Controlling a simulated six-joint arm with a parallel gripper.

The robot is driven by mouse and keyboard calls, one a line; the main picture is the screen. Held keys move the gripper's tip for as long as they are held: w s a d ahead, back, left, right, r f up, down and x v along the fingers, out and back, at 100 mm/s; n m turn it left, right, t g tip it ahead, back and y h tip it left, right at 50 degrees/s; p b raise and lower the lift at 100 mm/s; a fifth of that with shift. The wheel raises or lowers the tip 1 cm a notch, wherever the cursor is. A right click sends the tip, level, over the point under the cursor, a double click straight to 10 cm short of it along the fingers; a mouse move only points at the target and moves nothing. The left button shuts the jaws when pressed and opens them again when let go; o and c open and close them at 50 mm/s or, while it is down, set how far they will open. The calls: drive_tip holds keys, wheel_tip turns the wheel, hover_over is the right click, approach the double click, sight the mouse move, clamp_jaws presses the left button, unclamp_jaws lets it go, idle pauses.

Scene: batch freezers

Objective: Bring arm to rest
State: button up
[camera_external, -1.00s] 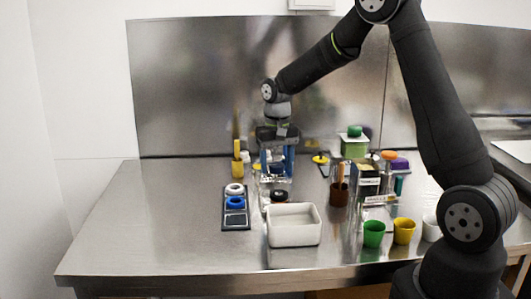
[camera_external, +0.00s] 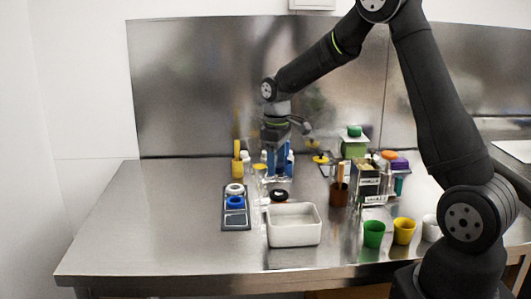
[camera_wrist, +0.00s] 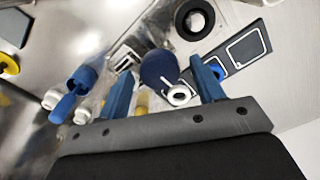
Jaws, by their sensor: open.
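My gripper (camera_external: 279,165) hangs over the back middle of the steel table, its blue fingers pointing down. In the wrist view my gripper (camera_wrist: 162,92) shows its two blue fingers spread apart. A round dark blue object (camera_wrist: 158,68) and a white ring (camera_wrist: 179,95) appear between the fingers in that view; I see no contact with either finger. The arm reaches in from the right, bent at the elbow.
A white bin (camera_external: 293,228) stands at the front middle, beside a dark tray (camera_external: 236,220) with rings. Green (camera_external: 373,236) and yellow (camera_external: 404,232) cups stand front right. The table's left side is clear.

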drive_tip(key=n, duration=0.7)
idle(0.4)
drive_tip(key=shift+o, duration=0.9)
drive_tip(key=o, duration=0.7)
drive_tip(key=w+r, duration=0.2)
drive_tip(key=r, duration=0.1)
drive_tip(key=shift+a+r, duration=0.15)
drive_tip(key=w+r+m, duration=0.2)
drive_tip(key=w+r, duration=0.2)
drive_tip(key=r, duration=0.5)
drive_tip(key=f, duration=0.9)
drive_tip(key=shift+s+f, duration=0.15)
drive_tip(key=shift+s, duration=0.05)
drive_tip(key=r, duration=1)
drive_tip(key=shift+d, duration=0.2)
